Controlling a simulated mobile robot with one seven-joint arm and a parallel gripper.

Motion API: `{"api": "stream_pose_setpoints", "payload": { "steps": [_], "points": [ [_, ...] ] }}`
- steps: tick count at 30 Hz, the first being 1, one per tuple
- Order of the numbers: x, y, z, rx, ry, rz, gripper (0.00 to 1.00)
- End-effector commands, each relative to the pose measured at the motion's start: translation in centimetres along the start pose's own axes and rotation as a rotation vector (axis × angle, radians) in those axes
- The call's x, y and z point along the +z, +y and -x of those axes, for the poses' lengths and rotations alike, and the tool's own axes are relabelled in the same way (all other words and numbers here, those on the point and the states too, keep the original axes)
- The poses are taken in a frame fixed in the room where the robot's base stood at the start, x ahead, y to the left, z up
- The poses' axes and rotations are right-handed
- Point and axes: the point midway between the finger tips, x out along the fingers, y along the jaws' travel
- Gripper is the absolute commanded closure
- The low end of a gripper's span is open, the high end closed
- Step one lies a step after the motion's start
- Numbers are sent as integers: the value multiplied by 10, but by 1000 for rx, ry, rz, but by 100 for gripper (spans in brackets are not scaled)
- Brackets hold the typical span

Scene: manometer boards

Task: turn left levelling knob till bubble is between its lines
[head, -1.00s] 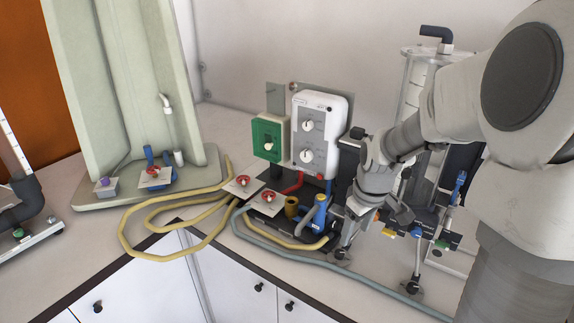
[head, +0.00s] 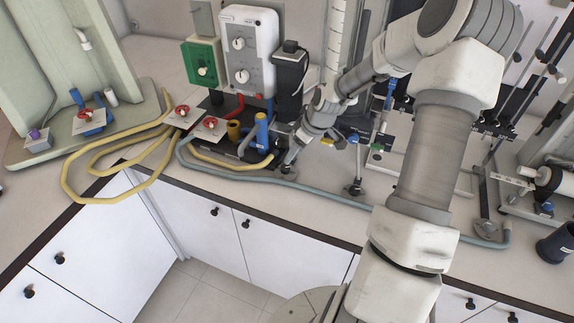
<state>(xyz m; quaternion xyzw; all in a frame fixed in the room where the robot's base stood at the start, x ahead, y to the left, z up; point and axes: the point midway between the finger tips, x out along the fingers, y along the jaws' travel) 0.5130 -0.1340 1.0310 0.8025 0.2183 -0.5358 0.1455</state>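The manometer stand shows in the head view behind my arm, with a tall clear scale tube (head: 334,42) above its dark base. The left levelling knob and foot (head: 283,171) are small and dark, at the stand's front left. A second foot (head: 354,188) stands further right. My gripper (head: 290,153) points down at the left foot, close above or touching it. The fingers are too small and partly hidden to tell if they are open or shut. A small yellow part (head: 327,142) sits on the base; I cannot make out a bubble or its lines.
Yellow hose (head: 75,170) loops on the bench at left. A grey-blue hose (head: 315,193) runs along the front edge. A blue valve (head: 261,133) stands just left of my gripper. A white pump unit (head: 248,60) stands behind. A dark cup (head: 556,245) is at far right.

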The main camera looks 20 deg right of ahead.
Motion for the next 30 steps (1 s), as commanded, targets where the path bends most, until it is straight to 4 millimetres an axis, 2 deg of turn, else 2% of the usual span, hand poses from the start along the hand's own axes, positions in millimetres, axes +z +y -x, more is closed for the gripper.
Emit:
{"api": "stream_pose_setpoints", "payload": {
  "steps": [1,6,12,18,27,30],
  "points": [
    [0,-2,-12,-5,-2,3,31],
    [0,-1,-45,-3,-2,0,31],
    [0,-1,-74,-2,-1,1,31],
    [0,0,-87,0,-1,0,31],
    [0,0,-89,1,-1,0,31],
    [0,0,-89,1,-1,0,47]
  ]
}}
